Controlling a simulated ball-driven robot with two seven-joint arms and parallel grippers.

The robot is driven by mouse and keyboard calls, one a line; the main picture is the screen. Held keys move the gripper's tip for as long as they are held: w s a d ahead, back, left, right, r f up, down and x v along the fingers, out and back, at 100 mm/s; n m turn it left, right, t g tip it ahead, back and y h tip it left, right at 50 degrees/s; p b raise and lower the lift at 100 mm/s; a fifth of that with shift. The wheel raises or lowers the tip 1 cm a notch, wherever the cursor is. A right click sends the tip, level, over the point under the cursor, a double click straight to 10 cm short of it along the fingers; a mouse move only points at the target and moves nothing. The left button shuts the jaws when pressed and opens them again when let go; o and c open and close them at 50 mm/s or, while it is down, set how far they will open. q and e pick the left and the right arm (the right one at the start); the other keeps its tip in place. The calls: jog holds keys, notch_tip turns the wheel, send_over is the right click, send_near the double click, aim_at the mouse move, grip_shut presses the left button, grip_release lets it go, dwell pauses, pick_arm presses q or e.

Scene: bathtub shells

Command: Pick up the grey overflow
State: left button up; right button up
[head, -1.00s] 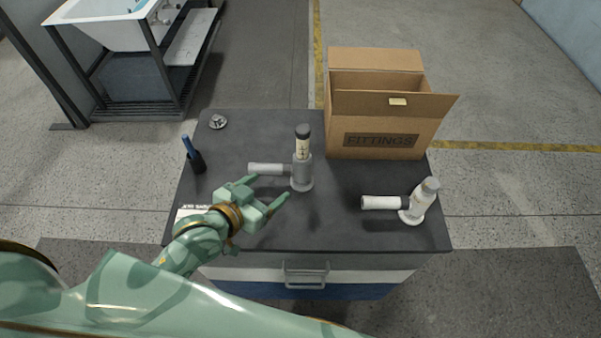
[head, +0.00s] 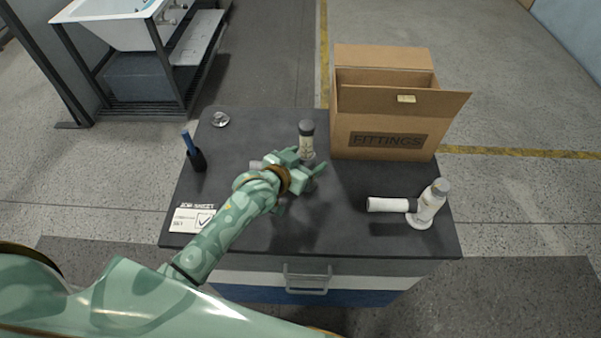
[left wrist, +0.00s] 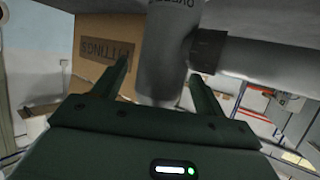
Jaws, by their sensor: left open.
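The grey overflow (head: 307,142) stands upright near the middle of the dark bench top, with a dark cap and a pale label. My left gripper (head: 309,161) is at its body and hides most of its lower part and side pipe. In the left wrist view the grey overflow (left wrist: 163,55) stands between the two open fingers (left wrist: 160,85), with gaps on both sides, and its side pipe runs off to the right. The fingers are not closed on it. My right gripper is not in view.
A similar white overflow (head: 428,204) stands at the right of the bench top (head: 350,225). An open cardboard box (head: 383,141) marked FITTINGS is at the back right. A dark cup with a blue item (head: 195,155), a drain part (head: 220,119) and a job sheet (head: 190,221) are left.

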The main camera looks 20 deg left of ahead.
pick_arm(q)
jog(key=shift+s, duration=0.1)
jog(key=c, duration=1.4)
jog(key=shift+r, duration=0.15)
